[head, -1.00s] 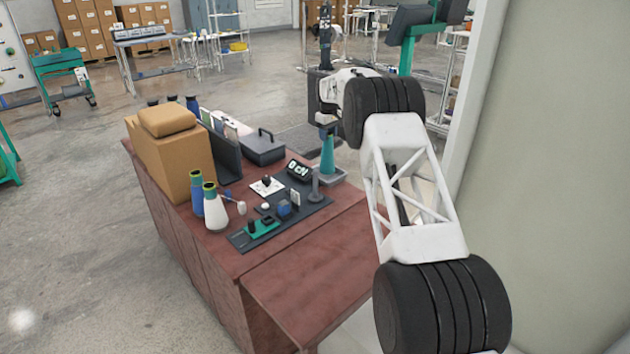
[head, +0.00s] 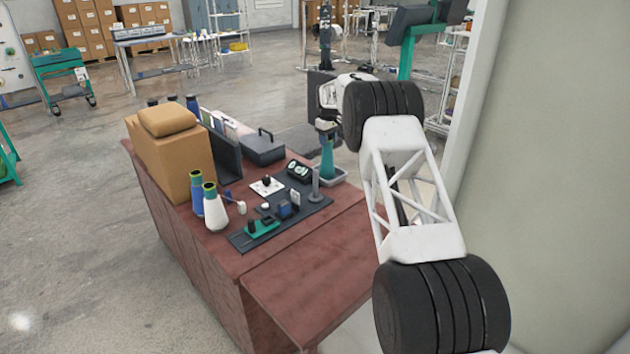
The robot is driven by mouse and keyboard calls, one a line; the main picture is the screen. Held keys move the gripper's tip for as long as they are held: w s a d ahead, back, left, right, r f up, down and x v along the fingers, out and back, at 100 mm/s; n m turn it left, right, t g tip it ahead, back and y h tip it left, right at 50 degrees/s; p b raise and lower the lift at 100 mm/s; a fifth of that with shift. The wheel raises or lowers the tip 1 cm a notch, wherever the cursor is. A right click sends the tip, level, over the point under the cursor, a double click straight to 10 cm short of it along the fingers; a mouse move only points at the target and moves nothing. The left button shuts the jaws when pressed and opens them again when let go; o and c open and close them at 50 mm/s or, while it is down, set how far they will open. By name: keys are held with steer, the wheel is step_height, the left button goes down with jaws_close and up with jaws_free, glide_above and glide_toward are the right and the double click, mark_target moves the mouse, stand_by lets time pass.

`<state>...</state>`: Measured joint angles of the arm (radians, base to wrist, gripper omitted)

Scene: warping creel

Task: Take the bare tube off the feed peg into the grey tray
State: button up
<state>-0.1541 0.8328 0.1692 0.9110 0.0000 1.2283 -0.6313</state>
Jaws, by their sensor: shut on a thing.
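The bare tube (head: 327,157) is a teal cone shape, upright, with its wide end down over the small grey tray (head: 341,179) at the right back edge of the desk. Its lower end appears to be within the tray's rim; whether it touches the floor cannot be told. My gripper (head: 327,126) is shut on the tube's narrow top end. The fingers are small and partly hidden by my wrist. The feed peg (head: 315,186), a grey upright post on the dark board, stands bare just in front and left of the tray.
The dark board (head: 243,240) carries several small fixtures and a small display (head: 299,169). A blue cone (head: 196,192) and a white cone (head: 214,212) stand at left, near a tan box (head: 170,160). A dark grey case (head: 263,150) sits behind. The front desk top is clear.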

steer(key=shift+f, duration=0.4)
stand_by(0.5)
steer(key=o, duration=1.3)
steer(key=shift+r, duration=0.15)
steer(key=shift+r, duration=3.35)
steer(key=shift+r, duration=0.1)
step_height(320, 180, up, 8)
steer(key=shift+f, duration=0.2)
